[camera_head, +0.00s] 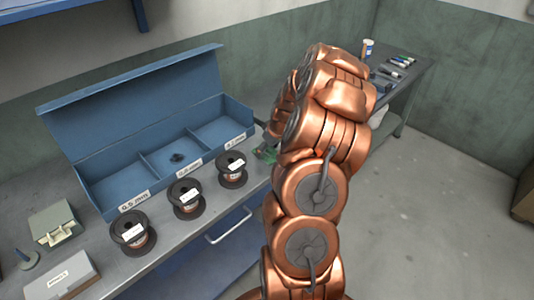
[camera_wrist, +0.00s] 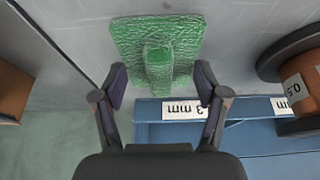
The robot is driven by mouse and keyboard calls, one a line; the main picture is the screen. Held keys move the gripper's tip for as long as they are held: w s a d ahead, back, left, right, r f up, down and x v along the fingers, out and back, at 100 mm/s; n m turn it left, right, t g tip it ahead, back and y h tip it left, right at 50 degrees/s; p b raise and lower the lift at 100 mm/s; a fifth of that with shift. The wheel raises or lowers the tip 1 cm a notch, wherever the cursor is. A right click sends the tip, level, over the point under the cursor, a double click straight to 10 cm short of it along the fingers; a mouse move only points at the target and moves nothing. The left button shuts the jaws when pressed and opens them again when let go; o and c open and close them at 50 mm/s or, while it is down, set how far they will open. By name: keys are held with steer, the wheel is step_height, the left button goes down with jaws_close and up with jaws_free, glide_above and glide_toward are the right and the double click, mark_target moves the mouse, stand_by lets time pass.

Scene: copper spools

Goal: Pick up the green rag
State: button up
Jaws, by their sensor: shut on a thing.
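The green rag (camera_wrist: 128,38) lies on the grey bench top in the wrist view, with a raised fold in its middle. In the head view only a small green part of the rag (camera_head: 266,153) shows at the bench's front edge, right of the spools. My copper arm hides the rest of it and the gripper there.
A blue open box (camera_head: 142,160) with three labelled compartments stands at the back of the bench. Three copper spools (camera_head: 131,235) (camera_head: 187,198) (camera_head: 232,169) stand in front of it. A grey-green case (camera_head: 54,223) and a white box (camera_head: 60,276) are at left. Small items (camera_head: 393,68) lie far right.

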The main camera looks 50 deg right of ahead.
mark_target(269, 149)
steer(key=shift+c, duration=1.4)
steer(key=shift+r+b, duration=0.55)
steer(key=shift+r, duration=0.2)
steer(key=shift+b+v, duration=0.6)
steer(key=shift+v, duration=0.5)
steer(key=s+r+b, duration=0.1)
steer(key=s+b, duration=0.3)
steer(key=s, duration=1.1)
steer(key=shift+r+b, duration=0.25)
steer(key=shift+b, duration=0.1)
steer(key=shift+s+a, duration=0.1)
